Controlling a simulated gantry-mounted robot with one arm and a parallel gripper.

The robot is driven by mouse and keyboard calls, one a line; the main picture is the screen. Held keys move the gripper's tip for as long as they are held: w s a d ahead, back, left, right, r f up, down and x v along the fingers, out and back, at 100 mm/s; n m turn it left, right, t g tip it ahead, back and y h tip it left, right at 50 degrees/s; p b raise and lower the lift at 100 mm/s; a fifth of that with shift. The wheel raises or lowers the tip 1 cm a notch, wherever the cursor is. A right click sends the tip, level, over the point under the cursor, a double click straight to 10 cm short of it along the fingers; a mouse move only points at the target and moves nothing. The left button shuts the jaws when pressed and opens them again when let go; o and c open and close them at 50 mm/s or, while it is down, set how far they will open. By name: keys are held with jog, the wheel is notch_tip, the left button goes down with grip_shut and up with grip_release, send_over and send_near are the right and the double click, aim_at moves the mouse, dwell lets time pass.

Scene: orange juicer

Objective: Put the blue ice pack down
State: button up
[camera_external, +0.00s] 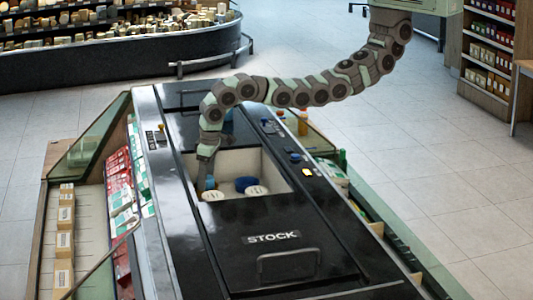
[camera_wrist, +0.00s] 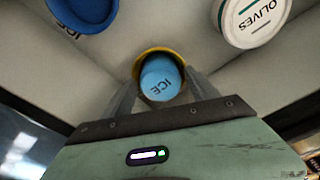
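The light blue ice pack (camera_wrist: 160,80), marked ICE, sits between the two fingers of my gripper (camera_wrist: 161,88) in the wrist view. The fingers press close on its two sides. A yellow rim (camera_wrist: 158,52) shows around its far side; I cannot tell whether it belongs to the pack or to something behind it. In the external view my gripper (camera_external: 208,181) reaches down into the open left part of the white-walled bin (camera_external: 228,163), with a bit of the blue pack (camera_external: 210,183) at its tip. Whether the pack touches the bin floor is unclear.
A dark blue lidded tub (camera_external: 246,184) and white lidded tubs (camera_external: 213,195) (camera_external: 256,191) stand in the bin near my gripper. The olives tub (camera_wrist: 256,20) is at upper right in the wrist view. The black STOCK lid (camera_external: 290,237) covers the front. Bin walls surround the gripper.

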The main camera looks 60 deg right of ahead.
aim_at(209, 178)
jog(key=shift+o, duration=0.3)
jog(key=shift+r, duration=0.1)
jog(key=shift+r, duration=0.7)
notch_tip(209, 178, up, 11)
jog(key=s+p, duration=0.1)
jog(key=p, duration=0.1)
jog(key=shift+s+d, duration=0.15)
jog(key=shift+d, duration=0.15)
